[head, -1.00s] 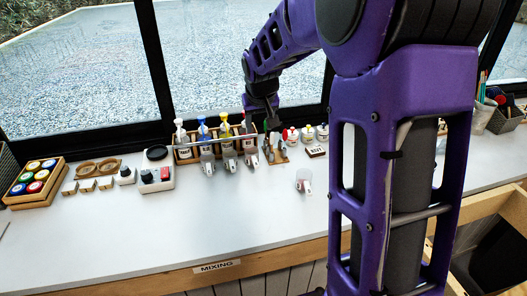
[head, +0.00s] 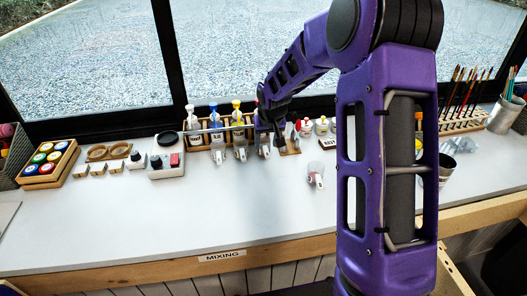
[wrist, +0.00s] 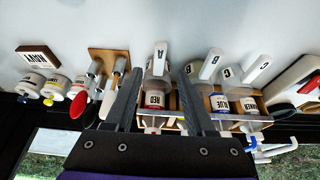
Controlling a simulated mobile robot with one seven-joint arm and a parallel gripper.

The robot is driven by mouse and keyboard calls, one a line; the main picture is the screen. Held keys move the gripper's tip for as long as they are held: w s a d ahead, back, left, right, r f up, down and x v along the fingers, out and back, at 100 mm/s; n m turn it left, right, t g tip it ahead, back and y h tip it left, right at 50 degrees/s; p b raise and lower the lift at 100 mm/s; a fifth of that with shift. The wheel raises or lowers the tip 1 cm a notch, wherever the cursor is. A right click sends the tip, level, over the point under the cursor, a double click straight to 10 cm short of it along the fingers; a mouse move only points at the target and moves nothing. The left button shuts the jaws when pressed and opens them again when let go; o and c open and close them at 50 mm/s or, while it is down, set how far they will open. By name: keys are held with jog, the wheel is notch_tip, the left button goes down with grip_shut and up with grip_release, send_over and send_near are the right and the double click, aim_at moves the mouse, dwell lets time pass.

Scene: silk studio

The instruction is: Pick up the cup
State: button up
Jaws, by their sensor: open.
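A small clear cup (head: 315,170) with a red and white part stands alone on the white bench in the head view, right of the bottle rack. My gripper (wrist: 160,72) is open and empty. In the wrist view its fingers are on either side of cup A and the red-labelled bottle (wrist: 154,99); I cannot tell if they touch. In the head view my gripper (head: 272,128) partly hides the rack's right end.
The wooden rack (head: 203,148) holds several bottles. A small wooden stand (wrist: 110,60), paint jars (wrist: 35,82) and a label block (wrist: 38,54) are close by. Paint pots (head: 45,160) sit far left, brushes (head: 468,100) far right. The front of the bench (head: 180,215) is clear.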

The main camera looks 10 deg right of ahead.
aim_at(266, 151)
jog(key=x, duration=0.5)
jog(key=shift+s+d+f, duration=0.1)
jog(key=shift+s+f, duration=0.05)
jog(key=shift+f, duration=0.3)
grip_shut()
